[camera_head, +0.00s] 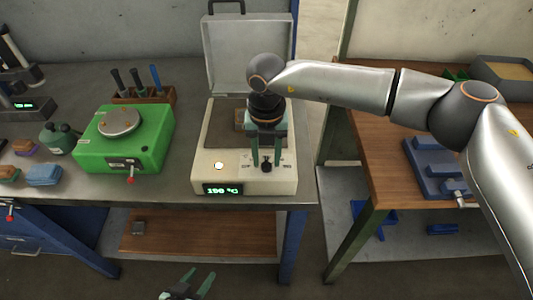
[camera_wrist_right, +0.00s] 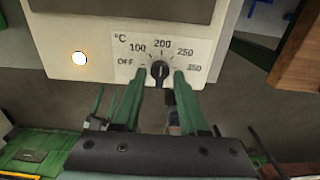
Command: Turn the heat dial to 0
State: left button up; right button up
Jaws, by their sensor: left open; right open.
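The heat dial (camera_wrist_right: 159,71) is a small black knob on the front of a cream furnace (camera_head: 208,181). In the right wrist view its pointer is up, near the 200 mark; the scale runs from OFF at left to 350 at right. The green display (camera_head: 221,189) reads about 190 °C. My right gripper (camera_head: 266,163) is open, with one green finger on each side of the dial; it also shows in the right wrist view (camera_wrist_right: 160,76). I cannot tell whether the fingers touch the dial. My left gripper (camera_head: 189,284) is open and empty, low in front of the bench.
The furnace lid (camera_head: 236,50) stands open behind, and a round lamp (camera_head: 219,166) glows on the furnace. A green device (camera_head: 152,148) with a round metal plate stands to the left.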

jog(key=shift+c, duration=0.2)
grip_shut()
dwell(0.4)
